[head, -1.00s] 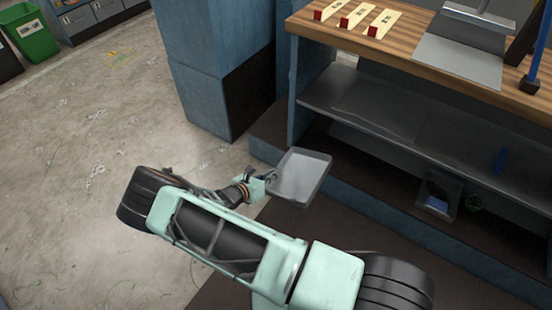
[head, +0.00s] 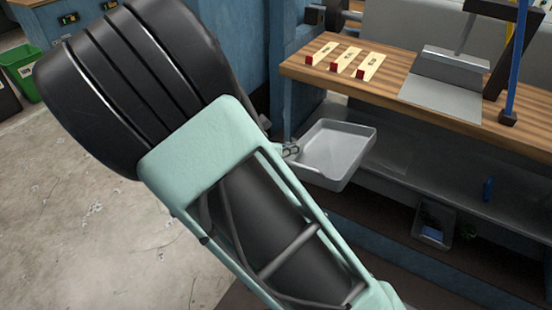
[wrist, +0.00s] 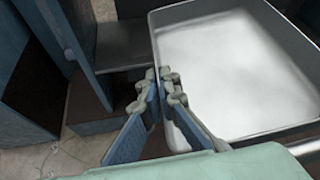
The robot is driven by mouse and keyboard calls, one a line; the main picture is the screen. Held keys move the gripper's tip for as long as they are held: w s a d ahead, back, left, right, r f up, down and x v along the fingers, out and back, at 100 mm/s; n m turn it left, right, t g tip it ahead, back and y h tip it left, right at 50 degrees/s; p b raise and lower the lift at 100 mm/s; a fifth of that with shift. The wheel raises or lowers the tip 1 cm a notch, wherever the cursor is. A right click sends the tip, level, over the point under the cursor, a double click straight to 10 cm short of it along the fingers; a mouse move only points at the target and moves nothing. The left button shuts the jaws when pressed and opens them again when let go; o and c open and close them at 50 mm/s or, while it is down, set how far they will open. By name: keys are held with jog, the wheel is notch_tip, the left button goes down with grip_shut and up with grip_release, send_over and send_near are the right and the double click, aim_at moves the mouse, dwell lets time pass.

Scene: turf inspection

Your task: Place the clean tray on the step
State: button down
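The clean tray (head: 335,148) is light grey, shallow and empty. It is held in the air in front of the bench's lower shelf, slightly tilted. My gripper (head: 290,150) is at its left edge, partly hidden by my arm in the head view. In the wrist view the fingers (wrist: 170,80) are closed on the near left rim of the tray (wrist: 235,60). The step (head: 385,214) is a dark brown ledge with a blue front, low along the foot of the bench. The tray hides part of it.
Above is a wooden bench top (head: 390,80) with several red-ended blocks and a metal plate (head: 455,80). A grey shelf (head: 450,180) runs beneath it.

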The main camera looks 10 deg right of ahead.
jog(key=s+d+r+p, duration=0.1)
jog(key=s+r+p, duration=0.1)
jog(key=r+p, duration=0.6)
jog(key=s+d+r+p, duration=0.1)
jog(key=r+p, duration=0.7)
jog(key=p, duration=0.8)
jog(key=shift+s+r, duration=0.35)
jog(key=shift+r, duration=0.05)
